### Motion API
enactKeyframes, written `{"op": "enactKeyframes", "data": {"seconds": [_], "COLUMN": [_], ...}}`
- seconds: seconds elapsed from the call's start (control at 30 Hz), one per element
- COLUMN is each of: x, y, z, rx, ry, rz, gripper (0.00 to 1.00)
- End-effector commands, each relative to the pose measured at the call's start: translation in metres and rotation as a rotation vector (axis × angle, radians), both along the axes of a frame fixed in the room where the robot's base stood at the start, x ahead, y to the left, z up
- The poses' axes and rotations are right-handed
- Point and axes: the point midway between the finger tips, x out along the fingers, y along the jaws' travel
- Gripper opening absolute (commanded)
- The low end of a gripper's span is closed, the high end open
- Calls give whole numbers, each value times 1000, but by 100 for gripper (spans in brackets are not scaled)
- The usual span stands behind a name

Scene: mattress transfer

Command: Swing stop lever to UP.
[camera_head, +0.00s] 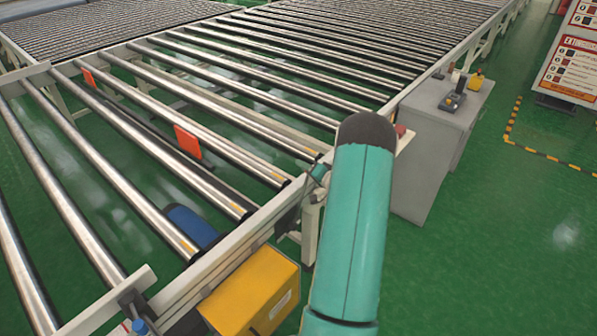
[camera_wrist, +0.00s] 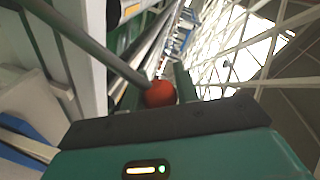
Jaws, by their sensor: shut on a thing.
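The stop lever (camera_wrist: 95,48) is a grey rod with a red ball knob (camera_wrist: 160,93) at its end. In the wrist view the rod slants down from the upper left to the knob. My gripper (camera_wrist: 161,84) is shut on the knob, with one dark finger on each side of it. In the head view my teal arm covers most of the place where the gripper works, and the lever cannot be made out. Orange stop plates (camera_head: 188,141) stand up between the conveyor rollers.
The roller conveyor (camera_head: 250,215) runs along the left, with a yellow box (camera_head: 250,290) under its near edge. A grey cabinet (camera_head: 425,150) with a small control device (camera_head: 452,101) stands right of my arm.

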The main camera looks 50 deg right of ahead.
Motion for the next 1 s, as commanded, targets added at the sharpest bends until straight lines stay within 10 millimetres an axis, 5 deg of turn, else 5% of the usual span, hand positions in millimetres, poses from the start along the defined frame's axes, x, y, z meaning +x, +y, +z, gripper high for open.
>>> {"op": "enactKeyframes", "data": {"seconds": [0.6,0.63,0.7,1.0], "x": [-1,-1,-1,-1], "y": [-13,-13,-13,-11], "z": [-6,-6,-6,-5], "rx": [50,50,50,51], "ry": [5,4,3,3], "rz": [-6,-7,-7,-2], "gripper": [0,34,48,51]}}
